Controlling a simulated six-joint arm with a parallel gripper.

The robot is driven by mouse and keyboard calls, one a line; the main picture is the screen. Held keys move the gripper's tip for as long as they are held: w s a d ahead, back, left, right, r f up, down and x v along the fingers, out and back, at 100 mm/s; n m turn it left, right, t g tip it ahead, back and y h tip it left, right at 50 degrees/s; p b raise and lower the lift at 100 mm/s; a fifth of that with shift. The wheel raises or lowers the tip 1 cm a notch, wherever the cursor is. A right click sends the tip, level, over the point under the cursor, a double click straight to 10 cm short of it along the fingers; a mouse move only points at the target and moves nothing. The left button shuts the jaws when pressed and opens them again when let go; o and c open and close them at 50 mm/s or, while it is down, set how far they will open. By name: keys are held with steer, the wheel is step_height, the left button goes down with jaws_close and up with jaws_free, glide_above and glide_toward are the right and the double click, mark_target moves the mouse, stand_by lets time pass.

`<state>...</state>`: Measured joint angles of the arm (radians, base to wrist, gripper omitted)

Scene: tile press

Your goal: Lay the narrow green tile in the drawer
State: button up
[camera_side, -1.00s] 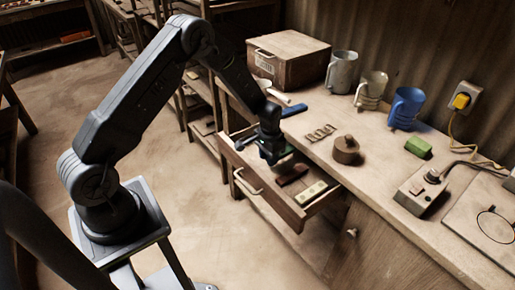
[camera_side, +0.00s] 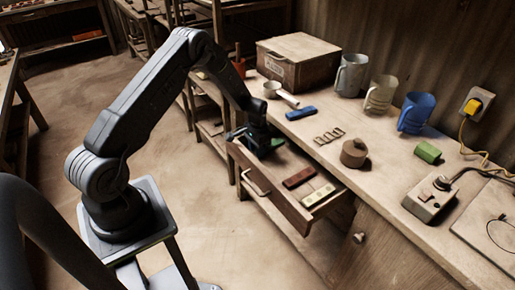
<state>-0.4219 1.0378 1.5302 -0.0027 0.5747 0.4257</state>
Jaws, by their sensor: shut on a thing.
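The drawer (camera_side: 284,207) stands open below the bench top. My gripper (camera_side: 258,150) is over the drawer's far left end, pointing down and shut on the narrow green tile (camera_side: 277,142). Only a bit of the tile's green shows beside the jaws; the rest is hidden by the gripper. I cannot tell whether the tile touches the drawer floor. A red-brown tile (camera_side: 299,177) and a pale tile with green spots (camera_side: 318,195) lie in the drawer's nearer right part.
On the bench are a blue bar (camera_side: 301,113), a ladle (camera_side: 285,96), a wooden box (camera_side: 298,66), a round brown block (camera_side: 354,153), a green block (camera_side: 428,152), a switch box (camera_side: 430,198) and several mugs, one blue (camera_side: 414,113). The drawer's raised walls surround its contents.

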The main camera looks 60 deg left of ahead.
steer(key=o, duration=1)
steer(key=shift+f, duration=0.1)
steer(key=shift+c, duration=0.2)
steer(key=s+d+r+t, duration=0.1)
steer(key=d+r, duration=0.2)
steer(key=r, duration=0.8)
steer(key=s+d+r, duration=0.1)
steer(key=d+r, duration=0.1)
steer(key=r, duration=0.9)
steer(key=s+d+r+t, duration=0.2)
steer(key=s+d+r, duration=0.5)
steer(key=r, duration=0.2)
steer(key=s+d+r+t, duration=0.1)
steer(key=s+d, duration=0.3)
steer(key=s, duration=0.4)
steer(key=s+d+r+t, duration=0.1)
steer(key=s+d+r, duration=0.3)
steer(key=s, duration=0.5)
steer(key=shift+d+t, duration=0.2)
steer(key=shift+t, duration=0.1)
